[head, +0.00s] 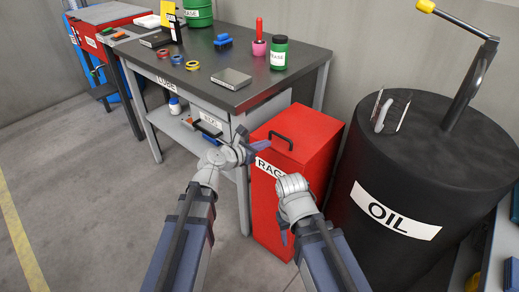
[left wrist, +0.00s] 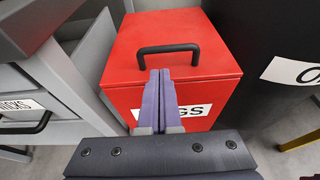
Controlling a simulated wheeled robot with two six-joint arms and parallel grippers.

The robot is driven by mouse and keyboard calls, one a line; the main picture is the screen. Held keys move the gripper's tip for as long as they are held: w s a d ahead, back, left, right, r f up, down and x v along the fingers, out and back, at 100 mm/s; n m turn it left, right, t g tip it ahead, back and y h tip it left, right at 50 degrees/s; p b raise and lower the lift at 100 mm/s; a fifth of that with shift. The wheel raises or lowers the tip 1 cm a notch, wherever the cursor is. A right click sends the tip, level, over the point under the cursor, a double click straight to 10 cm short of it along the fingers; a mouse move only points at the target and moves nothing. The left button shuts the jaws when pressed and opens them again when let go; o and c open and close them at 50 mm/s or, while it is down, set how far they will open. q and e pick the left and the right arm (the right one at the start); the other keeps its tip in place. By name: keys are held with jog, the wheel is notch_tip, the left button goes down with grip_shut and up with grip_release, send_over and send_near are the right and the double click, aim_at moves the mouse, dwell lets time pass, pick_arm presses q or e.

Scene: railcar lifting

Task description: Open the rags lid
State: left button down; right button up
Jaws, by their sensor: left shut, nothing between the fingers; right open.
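The red rags bin (head: 266,215) stands on the floor between the bench and the black oil drum. Its red lid (head: 306,133) is down and has a black bar handle (head: 281,138) on top. In the left wrist view the handle (left wrist: 168,49) arches over the lid (left wrist: 195,65). My left gripper (head: 263,146) is shut and empty, its fingers at the bin's front left top edge. In the left wrist view its fingertips (left wrist: 160,73) appear just below the handle; contact cannot be told. They partly cover the rags label. My right gripper (head: 284,237) is open, low before the bin, pointing down.
The lube bench (head: 290,84) with its drawer is close on the left; jars, tapes and a metal block stand on it. The oil drum (head: 365,170) is close on the right, with tools and a crank on top. Floor (head: 80,190) at left is clear.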

aim_at(273, 146)
pick_arm(q)
jog(key=b+x, duration=0.1)
jog(key=x, duration=0.5)
jog(key=shift+s, duration=0.1)
jog(key=shift+a+r, duration=0.1)
